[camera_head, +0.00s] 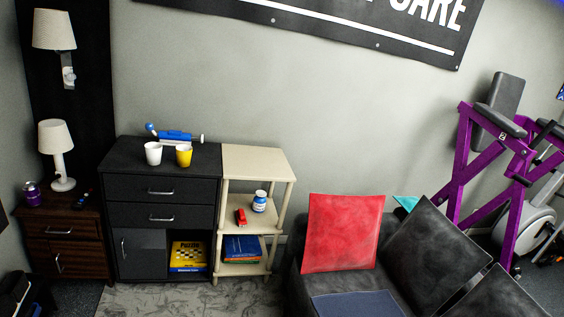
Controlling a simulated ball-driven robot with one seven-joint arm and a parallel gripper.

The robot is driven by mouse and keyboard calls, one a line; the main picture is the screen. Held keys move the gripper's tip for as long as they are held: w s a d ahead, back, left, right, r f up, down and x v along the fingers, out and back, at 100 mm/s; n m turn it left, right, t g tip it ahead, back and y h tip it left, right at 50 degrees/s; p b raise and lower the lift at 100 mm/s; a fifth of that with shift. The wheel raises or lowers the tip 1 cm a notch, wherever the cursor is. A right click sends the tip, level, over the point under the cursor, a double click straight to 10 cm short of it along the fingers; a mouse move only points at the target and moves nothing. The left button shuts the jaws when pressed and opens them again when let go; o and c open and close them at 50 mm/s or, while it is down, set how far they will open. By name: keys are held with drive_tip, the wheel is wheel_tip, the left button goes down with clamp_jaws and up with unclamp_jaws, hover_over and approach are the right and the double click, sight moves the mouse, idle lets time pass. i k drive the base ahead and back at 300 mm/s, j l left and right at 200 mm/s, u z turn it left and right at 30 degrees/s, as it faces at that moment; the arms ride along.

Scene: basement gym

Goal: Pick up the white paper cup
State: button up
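The white paper cup (153,153) stands upright on the top of a dark cabinet (122,155), against the back wall at left. A blue toy-like object (175,136) lies just behind the two cups. My gripper is not in view, so its opening does not show.
A cream shelf (262,160) with a red item and a white-blue jar adjoins the cabinet's right side. A brown nightstand (68,222) with a lamp (57,150) stands left. A dark sofa with a red cushion (342,232) fills the front right. A grey rug (150,299) lies before the cabinet.

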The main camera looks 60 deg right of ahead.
sight(153, 150)
drive_tip(key=z, duration=1)
drive_tip(key=i, duration=0.55)
drive_tip(key=i+z, duration=0.15)
drive_tip(key=i, duration=0.45)
drive_tip(key=i+j, duration=0.15)
drive_tip(key=i, duration=0.4)
drive_tip(key=i+j+z, duration=0.1)
drive_tip(key=i, duration=0.45)
drive_tip(key=i+j, duration=0.15)
drive_tip(key=i, duration=0.4)
drive_tip(key=i+j+z, duration=0.15)
drive_tip(key=i, duration=0.4)
drive_tip(key=i+j, duration=0.15)
drive_tip(key=i, duration=0.4)
drive_tip(key=z, duration=0.05)
